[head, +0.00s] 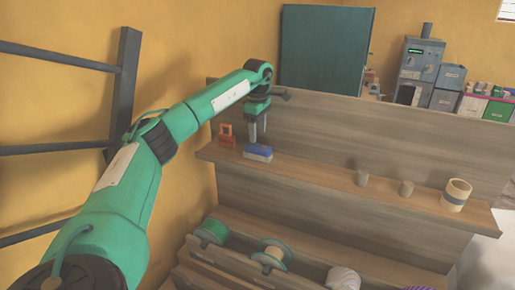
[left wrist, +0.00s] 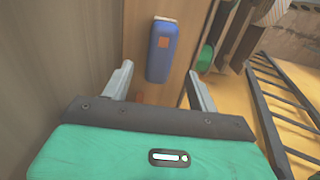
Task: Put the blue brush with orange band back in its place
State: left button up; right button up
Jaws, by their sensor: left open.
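The blue brush (head: 258,152) lies on the upper wooden shelf, near its left end, with pale bristles along its underside. In the left wrist view the blue brush (left wrist: 161,55) shows an orange patch on its body and stands just beyond the fingertips, between their lines. My left gripper (head: 259,132) is open and empty, pointing down just above the brush; its two fingers also show in the left wrist view (left wrist: 160,88). The brush's own place cannot be told from these frames. My right gripper is not in view.
An orange object (head: 226,136) stands on the shelf (head: 310,174) just left of the brush. Two small grey cups (head: 362,178) and a pale roll (head: 456,194) stand further right. Spools (head: 212,232) lie below. A dark ladder-like frame (head: 124,85) is at the left wall.

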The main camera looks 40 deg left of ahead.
aim_at(258, 145)
pick_arm(q)
notch_tip(258, 145, up, 6)
jog(key=shift+f+b, duration=0.15)
jog(key=shift+b, duration=0.65)
jog(key=shift+f, duration=0.1)
